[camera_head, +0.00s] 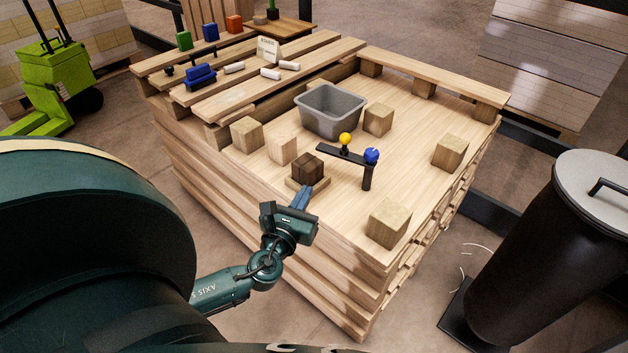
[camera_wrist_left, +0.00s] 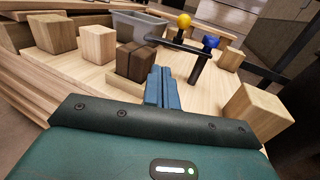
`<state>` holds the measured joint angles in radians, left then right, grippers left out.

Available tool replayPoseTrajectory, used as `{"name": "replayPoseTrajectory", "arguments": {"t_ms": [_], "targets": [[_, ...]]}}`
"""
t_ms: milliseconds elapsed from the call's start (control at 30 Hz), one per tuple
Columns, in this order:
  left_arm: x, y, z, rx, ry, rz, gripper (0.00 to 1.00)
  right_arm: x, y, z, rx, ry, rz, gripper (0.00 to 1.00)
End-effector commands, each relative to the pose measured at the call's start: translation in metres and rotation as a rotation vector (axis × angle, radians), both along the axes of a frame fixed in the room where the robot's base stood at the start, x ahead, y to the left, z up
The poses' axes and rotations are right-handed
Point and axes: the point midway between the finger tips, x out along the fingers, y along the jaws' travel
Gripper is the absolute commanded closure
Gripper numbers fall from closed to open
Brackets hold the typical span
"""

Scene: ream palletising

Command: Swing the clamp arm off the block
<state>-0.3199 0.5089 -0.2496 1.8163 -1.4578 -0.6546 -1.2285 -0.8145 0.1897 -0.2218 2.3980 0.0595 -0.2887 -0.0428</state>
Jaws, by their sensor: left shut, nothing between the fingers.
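The dark brown block (camera_head: 308,168) sits on a small pale wooden base (camera_head: 318,186) on the pallet stack; the wrist view also shows the block (camera_wrist_left: 137,63). The black clamp arm (camera_head: 350,156) runs from a post (camera_head: 367,178) with a blue knob (camera_head: 371,156) towards the block. A yellow ball knob (camera_head: 345,139) stands on the arm. The arm's free end appears near the block's far top edge; I cannot tell if they touch. My left gripper (camera_head: 305,193) is shut and empty, its blue fingers (camera_wrist_left: 163,86) just in front of the block. My right gripper is out of view.
Several pale wooden cubes, one at the front right (camera_head: 388,223), stand around the pallet top. A grey bin (camera_head: 331,110) is behind the clamp. Small coloured items and a sign (camera_head: 268,50) lie on the back slats. A black drum (camera_head: 545,250) stands right of the stack.

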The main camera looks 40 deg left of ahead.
Motion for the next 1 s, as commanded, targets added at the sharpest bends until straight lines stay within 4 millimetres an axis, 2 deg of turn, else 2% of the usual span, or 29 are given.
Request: {"name": "replayPoseTrajectory", "arguments": {"t_ms": [200, 500, 633, 767, 900, 1000], "targets": [[-0.012, -0.002, 0.0, -0.001, -0.001, 0.0, 1.0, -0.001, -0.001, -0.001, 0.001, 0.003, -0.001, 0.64], [-0.012, -0.002, 0.0, -0.003, -0.001, 0.001, 1.0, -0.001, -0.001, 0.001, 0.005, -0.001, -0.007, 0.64], [-0.011, -0.001, -0.006, -0.068, 0.004, 0.008, 1.0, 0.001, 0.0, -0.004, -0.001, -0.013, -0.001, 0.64], [-0.008, -0.001, -0.021, -0.265, 0.011, 0.026, 1.0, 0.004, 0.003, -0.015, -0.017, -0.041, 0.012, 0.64], [-0.005, -0.005, -0.035, -0.59, -0.01, 0.031, 1.0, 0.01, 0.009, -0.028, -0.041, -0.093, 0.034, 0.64], [-0.004, -0.009, -0.038, -0.834, -0.054, 0.019, 1.0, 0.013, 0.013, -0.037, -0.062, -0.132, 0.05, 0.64]]}}
